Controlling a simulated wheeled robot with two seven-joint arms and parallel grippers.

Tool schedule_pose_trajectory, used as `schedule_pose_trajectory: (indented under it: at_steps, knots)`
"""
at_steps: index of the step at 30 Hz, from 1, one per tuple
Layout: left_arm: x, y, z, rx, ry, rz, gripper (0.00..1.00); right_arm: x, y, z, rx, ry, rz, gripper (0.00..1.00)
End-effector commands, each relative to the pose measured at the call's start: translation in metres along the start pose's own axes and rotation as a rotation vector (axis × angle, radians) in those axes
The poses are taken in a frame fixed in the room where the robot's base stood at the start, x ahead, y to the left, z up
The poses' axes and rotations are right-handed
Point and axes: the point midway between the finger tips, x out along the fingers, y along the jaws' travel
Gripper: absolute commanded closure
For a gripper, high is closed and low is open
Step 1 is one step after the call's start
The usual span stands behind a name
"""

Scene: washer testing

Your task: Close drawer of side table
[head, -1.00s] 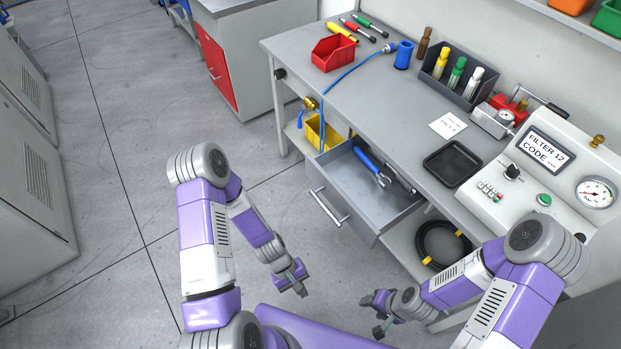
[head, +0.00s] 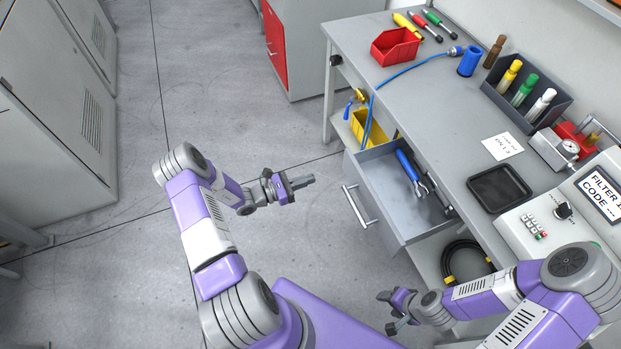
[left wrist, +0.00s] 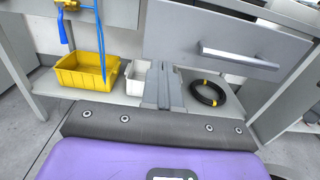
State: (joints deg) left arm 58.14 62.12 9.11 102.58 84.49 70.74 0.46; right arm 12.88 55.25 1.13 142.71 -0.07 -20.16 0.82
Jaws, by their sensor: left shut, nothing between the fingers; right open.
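The grey drawer (head: 385,196) of the side table (head: 425,85) stands pulled out in the head view, with blue-handled pliers (head: 411,170) and another tool inside. Its bar handle (head: 358,206) is on the front panel. In the left wrist view the drawer front (left wrist: 215,42) and handle (left wrist: 238,55) show at upper right. My left gripper (head: 308,181) is shut and empty, to the left of the drawer front and apart from it; its fingers (left wrist: 163,85) show in the left wrist view. My right gripper (head: 386,312) is open and empty, below the drawer in the picture.
A yellow bin (head: 369,130) and a coiled black hose (head: 466,258) sit on the lower shelf. A blue cable (head: 410,66) hangs over the table edge beside the drawer. A red-fronted cabinet (head: 300,45) stands behind. The floor left of the drawer is clear.

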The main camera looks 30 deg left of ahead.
Motion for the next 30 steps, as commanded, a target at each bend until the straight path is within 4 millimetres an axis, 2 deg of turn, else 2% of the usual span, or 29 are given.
schedule_pose_trajectory:
  at_steps: [9, 15, 21, 30]
  knots:
    - [0.07, -0.002, -0.002, 0.001, 0.0, -0.006, 1.0, 0.013, 0.005, -0.001, 0.0, 0.0, 0.0, 0.43]
    - [0.1, -0.002, -0.002, 0.002, 0.002, -0.005, 1.0, 0.02, 0.007, -0.001, 0.0, 0.0, 0.0, 0.43]
    - [0.113, -0.002, -0.001, 0.0, 0.002, -0.004, 1.0, 0.022, 0.008, -0.001, 0.0, 0.0, 0.0, 0.43]
    - [0.113, -0.002, -0.001, 0.0, 0.003, -0.004, 1.0, 0.022, 0.008, -0.001, 0.0, 0.0, 0.0, 0.43]
